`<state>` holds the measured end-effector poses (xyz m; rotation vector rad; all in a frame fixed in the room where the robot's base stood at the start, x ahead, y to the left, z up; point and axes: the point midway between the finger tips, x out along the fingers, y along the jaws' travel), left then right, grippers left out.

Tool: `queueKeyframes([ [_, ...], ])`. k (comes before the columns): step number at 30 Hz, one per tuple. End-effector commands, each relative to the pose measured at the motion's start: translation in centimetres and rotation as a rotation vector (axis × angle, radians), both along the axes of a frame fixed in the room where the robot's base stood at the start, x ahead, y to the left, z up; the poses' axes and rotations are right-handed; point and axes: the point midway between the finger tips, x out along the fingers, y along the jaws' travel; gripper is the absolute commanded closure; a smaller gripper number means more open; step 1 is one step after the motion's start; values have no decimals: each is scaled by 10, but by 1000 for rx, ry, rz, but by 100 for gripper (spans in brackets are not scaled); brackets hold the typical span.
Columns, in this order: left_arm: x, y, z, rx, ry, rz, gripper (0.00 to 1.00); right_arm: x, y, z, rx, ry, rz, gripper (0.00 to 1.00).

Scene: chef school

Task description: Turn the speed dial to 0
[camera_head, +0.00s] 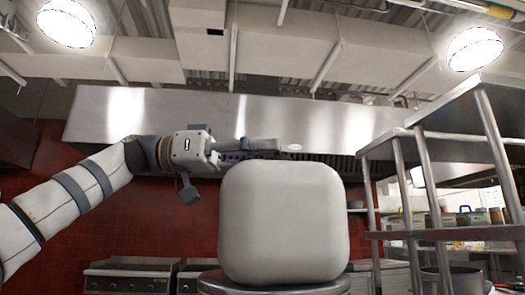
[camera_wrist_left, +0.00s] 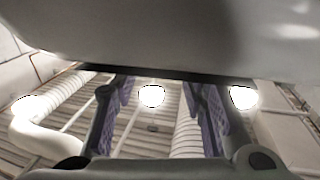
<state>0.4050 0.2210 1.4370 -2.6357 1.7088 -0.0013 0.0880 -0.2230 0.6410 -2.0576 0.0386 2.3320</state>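A large, pale, rounded block (camera_head: 284,222), which looks like a mixer body, stands in the middle of the head view. No speed dial shows on the side facing me, and none can be made out in the wrist view. My left gripper (camera_head: 250,150) reaches in from the left to just above the block's top edge, its fingertips partly hidden. In the left wrist view, the two purple-padded fingers of the left gripper (camera_wrist_left: 155,95) are apart with nothing between them. A pale, smooth surface (camera_wrist_left: 150,38) fills the top there, close to the fingers. My right gripper is not in view.
A round metal surface (camera_head: 215,283) is under the block. Metal shelving (camera_head: 445,235) with a pot (camera_head: 455,281) stands at the right. A steel hood (camera_head: 260,117) spans the back wall, with cooking units (camera_head: 130,278) below left.

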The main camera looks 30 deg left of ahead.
Motion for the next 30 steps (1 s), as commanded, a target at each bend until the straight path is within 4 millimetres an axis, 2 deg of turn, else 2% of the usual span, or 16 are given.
queueKeyframes([
  [11,-3,0,0,1,-1,47,89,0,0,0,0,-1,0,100],
  [30,-10,-7,0,1,-3,437,89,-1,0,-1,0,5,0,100],
])
